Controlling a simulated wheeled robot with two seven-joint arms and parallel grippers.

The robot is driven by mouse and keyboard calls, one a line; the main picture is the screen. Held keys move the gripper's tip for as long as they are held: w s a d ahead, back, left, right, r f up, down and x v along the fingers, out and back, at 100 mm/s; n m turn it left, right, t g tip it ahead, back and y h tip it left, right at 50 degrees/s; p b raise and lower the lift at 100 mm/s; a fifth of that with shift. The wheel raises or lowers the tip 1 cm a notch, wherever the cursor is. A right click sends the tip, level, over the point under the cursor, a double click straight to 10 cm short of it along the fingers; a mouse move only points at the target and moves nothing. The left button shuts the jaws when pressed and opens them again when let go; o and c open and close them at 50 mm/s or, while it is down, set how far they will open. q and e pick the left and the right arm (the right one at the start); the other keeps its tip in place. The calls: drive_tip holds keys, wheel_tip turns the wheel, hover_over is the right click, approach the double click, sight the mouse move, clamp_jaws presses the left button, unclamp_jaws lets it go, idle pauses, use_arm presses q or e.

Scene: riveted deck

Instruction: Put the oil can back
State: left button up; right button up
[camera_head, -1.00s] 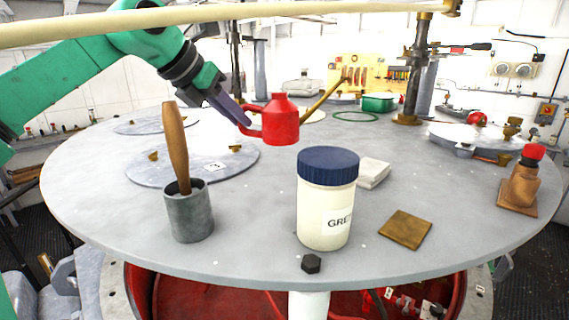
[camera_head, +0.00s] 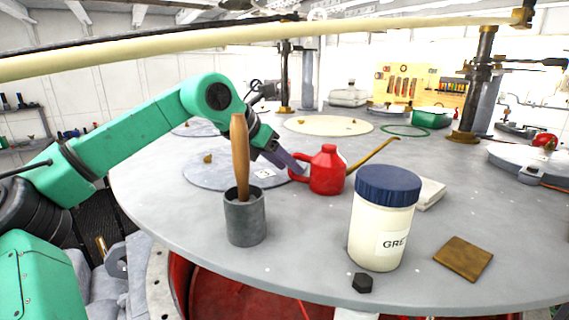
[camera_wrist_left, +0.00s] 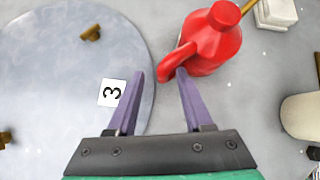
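The red oil can (camera_head: 328,172), with a long brass spout pointing right and back, stands upright on the grey round deck (camera_head: 310,225). It is just right of the pale disc (camera_head: 205,178) marked 3. My left gripper (camera_head: 290,168) is at the can's left, by its handle. In the left wrist view the fingers (camera_wrist_left: 158,85) are spread apart. The can's red handle (camera_wrist_left: 168,66) lies between them, close to the right finger and apart from the left one. The can's body (camera_wrist_left: 212,42) is beyond the right fingertip. My right gripper is not in view.
A grey cup (camera_head: 245,218) with a wooden-handled tool stands in front of my left gripper. A blue-lidded jar (camera_head: 383,225), hex nut (camera_head: 362,283), brass plate (camera_head: 463,258) and white pad (camera_head: 430,193) are at the right. A green ring (camera_head: 404,130) lies behind.

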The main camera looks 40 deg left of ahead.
use_arm(q)
drive_tip(key=shift+r, duration=0.1)
drive_tip(key=shift+r, duration=0.1)
drive_tip(key=b+v, duration=0.3)
drive_tip(key=v, duration=0.8)
drive_tip(key=shift+s+r, duration=0.25)
